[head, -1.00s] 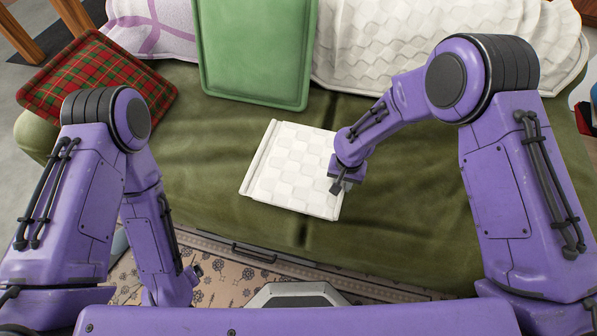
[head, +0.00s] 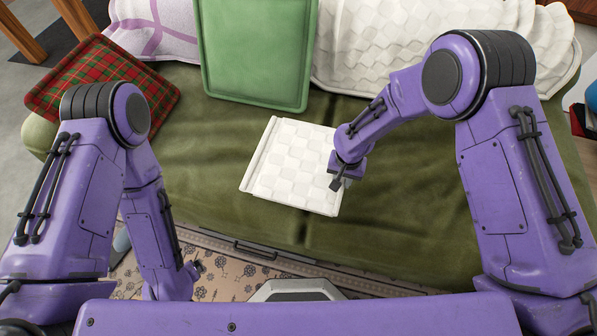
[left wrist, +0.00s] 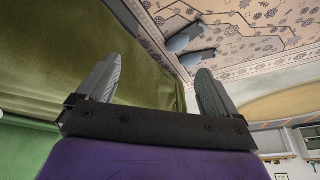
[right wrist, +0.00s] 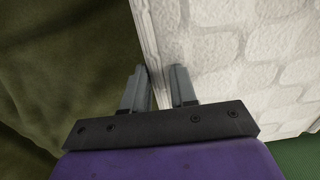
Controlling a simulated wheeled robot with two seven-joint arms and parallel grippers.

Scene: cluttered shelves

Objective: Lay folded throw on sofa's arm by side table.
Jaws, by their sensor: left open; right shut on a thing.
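The folded throw (head: 292,168), white with a checked texture, is flat and square over the middle of the green sofa seat (head: 420,220). My right gripper (head: 338,182) is at the throw's right edge. In the right wrist view its fingers (right wrist: 160,75) are shut on the edge of the throw (right wrist: 235,65). My left gripper (head: 198,266) is low at the sofa's front; in the left wrist view it is open and empty (left wrist: 155,85). The sofa's left end (head: 38,135) shows partly under a plaid cushion. I cannot clearly make out the side table.
A red plaid cushion (head: 100,82), a green cushion (head: 256,50) and a white quilted cover (head: 420,45) are along the sofa's back. Partly cut-off objects (head: 580,115) are at the right edge. Grey slippers (left wrist: 190,45) lie on the patterned rug (left wrist: 265,35).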

